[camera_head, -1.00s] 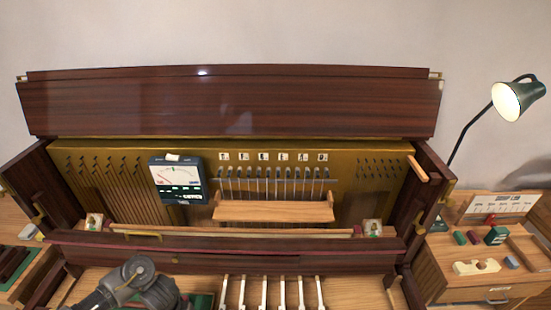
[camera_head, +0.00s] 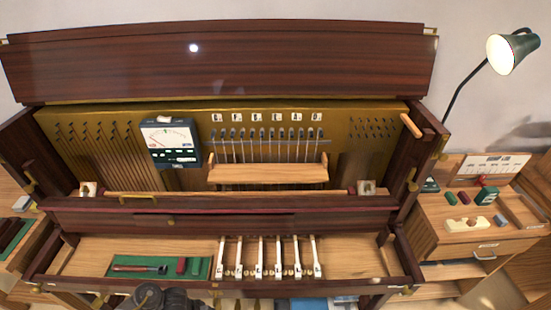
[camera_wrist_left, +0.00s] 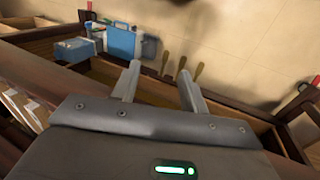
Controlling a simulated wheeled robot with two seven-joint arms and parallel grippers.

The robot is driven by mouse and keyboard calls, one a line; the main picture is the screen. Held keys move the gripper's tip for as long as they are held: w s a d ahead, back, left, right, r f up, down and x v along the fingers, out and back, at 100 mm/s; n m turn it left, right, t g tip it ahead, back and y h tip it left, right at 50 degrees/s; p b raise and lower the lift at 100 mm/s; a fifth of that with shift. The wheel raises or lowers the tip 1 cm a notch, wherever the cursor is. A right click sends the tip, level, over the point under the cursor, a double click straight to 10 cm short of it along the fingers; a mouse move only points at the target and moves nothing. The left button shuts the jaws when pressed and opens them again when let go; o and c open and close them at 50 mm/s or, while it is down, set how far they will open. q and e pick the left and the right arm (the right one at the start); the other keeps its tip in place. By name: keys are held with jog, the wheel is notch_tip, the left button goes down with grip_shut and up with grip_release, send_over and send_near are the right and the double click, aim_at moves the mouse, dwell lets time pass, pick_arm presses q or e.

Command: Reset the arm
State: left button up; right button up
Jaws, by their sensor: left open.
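My left gripper (camera_wrist_left: 158,86) shows in the left wrist view with its two grey fingers apart and nothing between them. It points over a dark wooden edge toward a pale tiled floor. In the head view only a dark grey part of my left arm shows at the bottom edge, in front of the piano's key bed (camera_head: 340,258). The gripper's fingers are hidden there. Several white piano keys (camera_head: 260,258) stand in a row on the bare wooden key bed. My right gripper is in neither view.
A green tray (camera_head: 197,275) with a tool lies left of the keys. A meter (camera_head: 170,140) and a wooden rail (camera_head: 268,173) are inside the open piano. A cabinet (camera_head: 455,232) and lamp (camera_head: 508,52) stand at right. The wrist view shows a blue case (camera_wrist_left: 120,42).

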pick_arm(q)
jog(key=s+f+t+b, duration=0.1)
jog(key=s+f+b, duration=0.35)
jog(key=f, duration=0.75)
jog(key=s+a+f+y+b, duration=0.1)
jog(key=s+f, duration=0.4)
jog(key=s, duration=0.3)
jog(key=s+a+f+m+y+b, duration=0.1)
jog(key=s+a+f, duration=0.1)
jog(key=s+f, duration=0.3)
jog(key=s+a+f+m+y+b, duration=0.1)
jog(key=s+f, duration=0.4)
jog(key=s, duration=0.6)
jog(key=shift+s+a+y, duration=0.2)
jog(key=shift+a+y, duration=0.2)
jog(key=shift+a, duration=0.2)
